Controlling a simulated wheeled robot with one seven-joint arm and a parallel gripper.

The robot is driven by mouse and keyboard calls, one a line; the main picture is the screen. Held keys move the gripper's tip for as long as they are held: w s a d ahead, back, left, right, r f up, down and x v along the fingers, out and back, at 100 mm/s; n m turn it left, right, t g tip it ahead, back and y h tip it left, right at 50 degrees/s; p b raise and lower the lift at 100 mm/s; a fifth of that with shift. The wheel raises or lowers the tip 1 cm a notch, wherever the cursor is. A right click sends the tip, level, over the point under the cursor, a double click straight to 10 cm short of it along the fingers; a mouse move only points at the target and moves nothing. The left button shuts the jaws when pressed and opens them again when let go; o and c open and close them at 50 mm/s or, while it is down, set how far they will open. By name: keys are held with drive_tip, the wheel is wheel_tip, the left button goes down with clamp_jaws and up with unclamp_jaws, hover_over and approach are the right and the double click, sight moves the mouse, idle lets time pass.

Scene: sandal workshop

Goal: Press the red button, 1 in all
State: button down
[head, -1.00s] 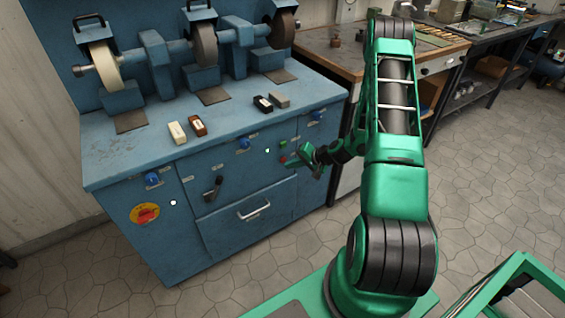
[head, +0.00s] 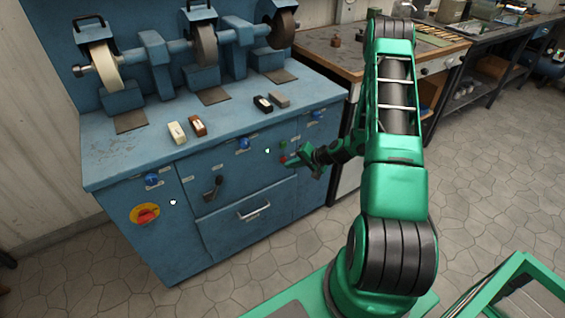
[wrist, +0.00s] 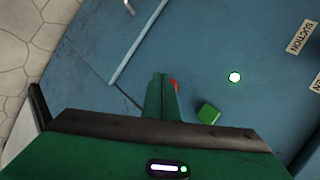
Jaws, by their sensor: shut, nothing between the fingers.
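The small red button (head: 283,160) is on the front of the blue machine cabinet, just below a green button (head: 283,142). In the wrist view, the red button (wrist: 175,86) shows as a red sliver, partly hidden behind my fingers. My gripper (head: 290,163) is shut and empty, its fingertips right beside the red button in the head view. In the wrist view, the closed fingertips (wrist: 163,78) overlap the button's left side. I cannot tell whether they touch it.
The green button (wrist: 208,113) and a lit white-green lamp (wrist: 235,77) are close by. A larger red knob on a yellow disc (head: 146,214) is at the cabinet's left. A drawer handle (head: 253,209) protrudes below. Grinding wheels stand on top. The floor in front is clear.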

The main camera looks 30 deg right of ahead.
drive_tip(key=shift+w, duration=0.15)
drive_tip(key=shift+w, duration=0.2)
drive_tip(key=shift+w, duration=0.45)
idle(0.8)
drive_tip(key=shift+s, duration=0.85)
drive_tip(key=s, duration=0.5)
idle(0.5)
drive_tip(key=shift+r, duration=0.15)
idle(0.6)
